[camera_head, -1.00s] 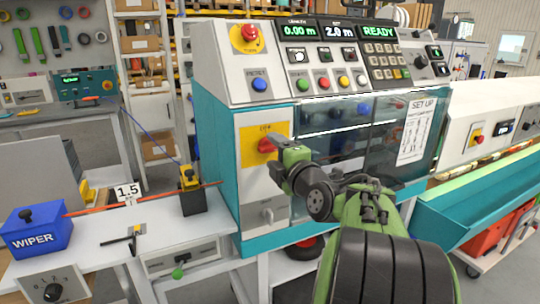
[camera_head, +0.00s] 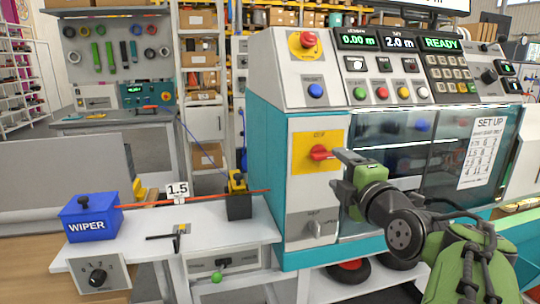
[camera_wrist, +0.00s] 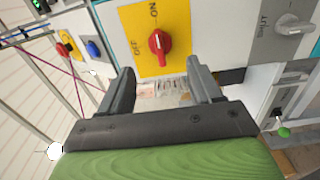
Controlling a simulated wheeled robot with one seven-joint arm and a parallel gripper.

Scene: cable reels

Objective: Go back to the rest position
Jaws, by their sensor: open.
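My gripper (camera_head: 346,172) is in front of the teal and white machine, just right of the red rotary switch (camera_head: 321,153) on its yellow plate. In the wrist view my gripper (camera_wrist: 161,84) has its two dark fingers apart with nothing between them. The red switch (camera_wrist: 160,43) shows beyond the fingertips, its handle pointing toward the gripper. Whether the fingers are clear of the switch is hard to tell in the head view; in the wrist view they look apart from it. The machine's display (camera_head: 442,43) reads READY.
A white bench (camera_head: 215,230) on the left carries a blue WIPER box (camera_head: 90,216), a black and yellow block (camera_head: 239,196) and an orange cable (camera_head: 150,203). The grey handle (camera_head: 316,228) sits below the switch. A grey panel (camera_head: 60,178) stands behind the bench. Open floor shows at back left.

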